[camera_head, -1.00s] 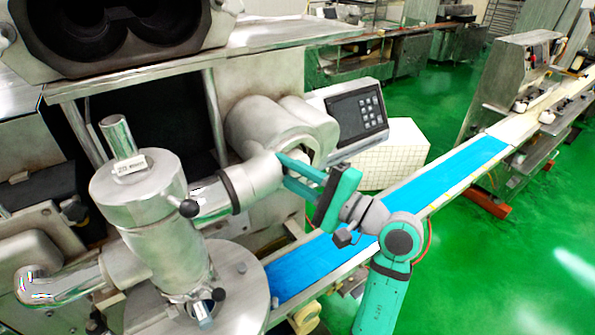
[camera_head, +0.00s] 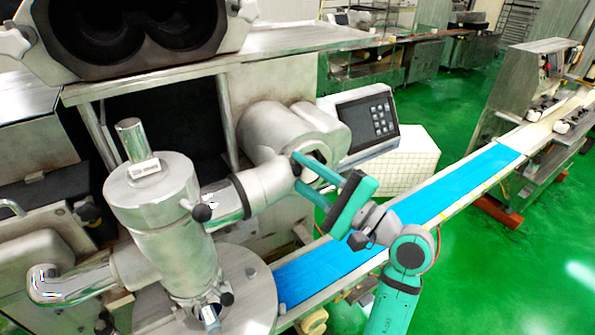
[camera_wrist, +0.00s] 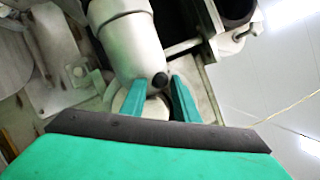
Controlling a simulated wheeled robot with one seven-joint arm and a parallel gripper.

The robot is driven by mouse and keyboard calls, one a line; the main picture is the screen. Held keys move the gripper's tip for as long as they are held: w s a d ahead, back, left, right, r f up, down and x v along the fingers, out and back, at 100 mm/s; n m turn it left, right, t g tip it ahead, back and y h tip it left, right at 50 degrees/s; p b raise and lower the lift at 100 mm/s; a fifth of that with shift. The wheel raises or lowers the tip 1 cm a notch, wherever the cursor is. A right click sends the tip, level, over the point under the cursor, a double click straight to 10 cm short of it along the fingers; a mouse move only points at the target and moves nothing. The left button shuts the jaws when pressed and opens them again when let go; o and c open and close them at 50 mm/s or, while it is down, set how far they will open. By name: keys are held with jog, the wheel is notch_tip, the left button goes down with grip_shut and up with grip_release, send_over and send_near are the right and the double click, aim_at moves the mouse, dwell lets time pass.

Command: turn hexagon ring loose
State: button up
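My gripper (camera_head: 298,171) is open at the right end of the pale metal pipe (camera_head: 268,184), beside the large round metal housing (camera_head: 270,130). One green finger is above the other in the head view. In the wrist view, the fingers of my gripper (camera_wrist: 158,82) stand apart on either side of the end of a thick metal pipe (camera_wrist: 125,48). A small black knob (camera_wrist: 160,80) and part of a pale round rim (camera_wrist: 155,106) show between them. I cannot clearly make out a hexagon ring; the fingers hide part of the joint. Contact with it cannot be told.
A vertical metal cylinder (camera_head: 160,225) with black knobs stands left of the pipe on a round plate (camera_head: 250,305). A control panel (camera_head: 367,122) is close behind my gripper. A blue conveyor belt (camera_head: 460,187) runs below and to the right.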

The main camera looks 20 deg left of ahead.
jog(key=shift+o, duration=0.2)
jog(key=v, duration=1)
jog(key=shift+d, duration=0.4)
jog(key=shift+s+f, duration=0.15)
jog(key=shift+s, duration=0.05)
jog(key=s+d+f+n+t+h, duration=0.3)
jog(key=s+f+h, duration=0.3)
jog(key=s+f, duration=0.4)
jog(key=s+d+f+n+t+h, duration=0.2)
jog(key=s+d+f+t+h, duration=0.2)
jog(key=s+f+h, duration=0.3)
jog(key=s+d+f+n+t+h, duration=0.3)
jog(key=s+f+h, duration=0.3)
jog(key=s+f, duration=0.9)
jog(key=shift+d+f+n+h, duration=0.3)
jog(key=shift+d+f, duration=0.05)
jog(key=shift+f, duration=0.5)
